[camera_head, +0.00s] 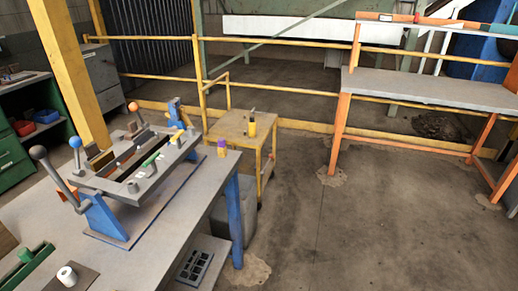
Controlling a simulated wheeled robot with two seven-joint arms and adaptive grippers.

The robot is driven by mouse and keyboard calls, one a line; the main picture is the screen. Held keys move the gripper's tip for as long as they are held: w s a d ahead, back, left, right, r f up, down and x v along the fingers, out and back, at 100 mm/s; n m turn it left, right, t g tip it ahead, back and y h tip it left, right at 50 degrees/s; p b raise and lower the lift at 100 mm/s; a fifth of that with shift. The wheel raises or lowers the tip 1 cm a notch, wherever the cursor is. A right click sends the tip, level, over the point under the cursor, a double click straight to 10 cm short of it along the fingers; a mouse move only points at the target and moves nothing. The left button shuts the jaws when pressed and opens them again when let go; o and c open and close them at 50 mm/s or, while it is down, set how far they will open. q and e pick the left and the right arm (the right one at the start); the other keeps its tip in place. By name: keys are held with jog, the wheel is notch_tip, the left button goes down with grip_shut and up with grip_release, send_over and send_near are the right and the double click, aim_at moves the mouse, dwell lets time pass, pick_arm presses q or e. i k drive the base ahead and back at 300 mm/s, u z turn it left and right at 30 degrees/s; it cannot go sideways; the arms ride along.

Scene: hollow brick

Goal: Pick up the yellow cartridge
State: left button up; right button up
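A small upright yellow cylinder with a dark tip, which looks like the yellow cartridge (252,127), stands on the top of a low yellow side table (229,121) near the middle of the head view. Nothing touches it from above, and its front is unobstructed. Neither of my grippers shows in this view.
A grey workbench (190,215) with blue legs fills the lower left, bearing a lever press fixture (140,165) and a small purple and yellow block (221,148). An orange-framed bench (430,86) stands at right. Yellow railings (290,39) run behind. Floor at centre right is clear.

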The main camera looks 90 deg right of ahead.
aim_at(251, 122)
jog(key=z, duration=2.6)
